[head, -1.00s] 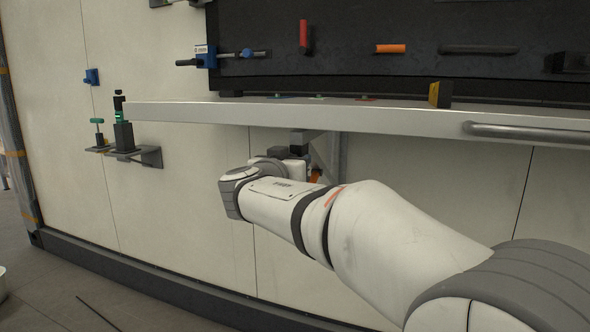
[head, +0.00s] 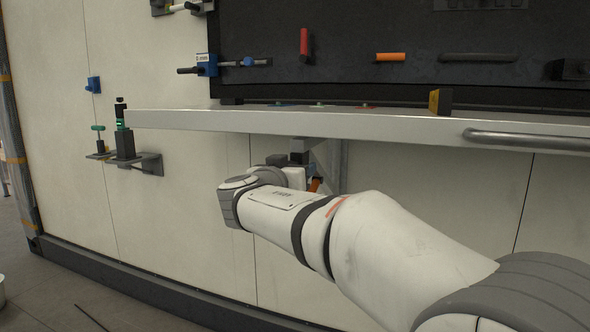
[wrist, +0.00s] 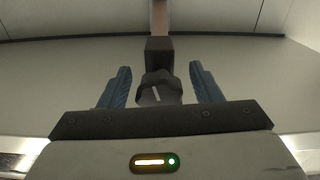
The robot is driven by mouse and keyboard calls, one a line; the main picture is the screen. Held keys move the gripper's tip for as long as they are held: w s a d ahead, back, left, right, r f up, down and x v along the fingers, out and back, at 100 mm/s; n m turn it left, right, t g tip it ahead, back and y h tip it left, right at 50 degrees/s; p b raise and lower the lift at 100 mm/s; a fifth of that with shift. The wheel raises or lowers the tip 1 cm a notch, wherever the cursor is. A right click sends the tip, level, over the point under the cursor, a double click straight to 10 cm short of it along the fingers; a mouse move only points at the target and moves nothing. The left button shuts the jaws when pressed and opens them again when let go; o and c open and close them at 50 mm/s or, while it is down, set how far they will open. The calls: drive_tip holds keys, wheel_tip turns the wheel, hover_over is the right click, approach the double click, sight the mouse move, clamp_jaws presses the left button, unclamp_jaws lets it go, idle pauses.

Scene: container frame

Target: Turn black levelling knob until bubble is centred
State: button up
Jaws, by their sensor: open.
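The black levelling knob (wrist: 158,90) shows in the wrist view, with a white mark on its face, below a dark square block (wrist: 159,56). My gripper (wrist: 160,82) is open, with one blue finger on each side of the knob and a visible gap on both sides. In the head view my arm reaches under the pale shelf, and the dark block (head: 299,146) shows just above my wrist. The knob is hidden there behind my arm. I cannot make out the bubble in either view.
The pale shelf (head: 300,122) runs above my arm, with a metal bar handle (head: 520,137) on its front edge. A bracket (head: 147,163) with green-and-black fittings stands out from the wall at the left. The wall below the shelf is mostly clear.

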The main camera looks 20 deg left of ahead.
drive_tip(key=s, duration=0.7)
drive_tip(key=shift+s+a, duration=0.2)
drive_tip(key=shift+a, duration=0.05)
